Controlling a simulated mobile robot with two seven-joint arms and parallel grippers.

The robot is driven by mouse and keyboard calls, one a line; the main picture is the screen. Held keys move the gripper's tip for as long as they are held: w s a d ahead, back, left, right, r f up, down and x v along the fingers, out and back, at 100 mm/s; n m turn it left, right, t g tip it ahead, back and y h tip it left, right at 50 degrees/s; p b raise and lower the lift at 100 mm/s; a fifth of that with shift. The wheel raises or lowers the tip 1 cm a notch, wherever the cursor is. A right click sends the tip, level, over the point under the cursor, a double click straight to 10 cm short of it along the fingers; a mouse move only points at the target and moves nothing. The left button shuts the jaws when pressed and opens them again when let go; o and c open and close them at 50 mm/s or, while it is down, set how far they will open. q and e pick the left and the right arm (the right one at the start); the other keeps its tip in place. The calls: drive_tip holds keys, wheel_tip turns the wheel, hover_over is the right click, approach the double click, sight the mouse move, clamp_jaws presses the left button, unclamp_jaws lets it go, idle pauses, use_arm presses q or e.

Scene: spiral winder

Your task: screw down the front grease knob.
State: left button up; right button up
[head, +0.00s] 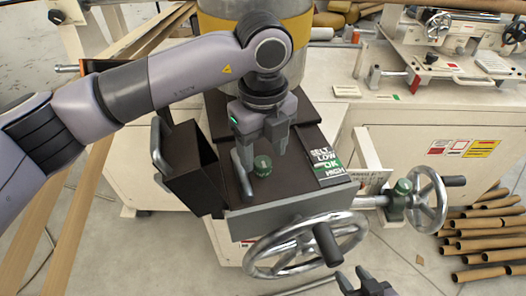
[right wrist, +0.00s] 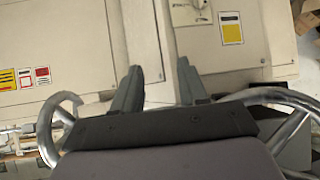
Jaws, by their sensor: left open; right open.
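The front grease knob is a small green cap (head: 262,165) on the dark top of the machine box (head: 222,120) in the head view. My left gripper (head: 264,150) points down just above and behind the knob, its two fingers apart. I cannot tell whether a finger touches the knob.
A large chrome handwheel (head: 283,271) with a dark handle stands in front of the box. A smaller handwheel (head: 437,206) is to the right. An open dark bin (head: 190,165) is attached at left. Cardboard tubes (head: 484,240) lie on the right floor.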

sight(262, 164)
use_arm(q)
drive_tip(key=shift+f, duration=1.15)
drive_tip(key=shift+c, duration=0.2)
drive_tip(key=c, duration=1)
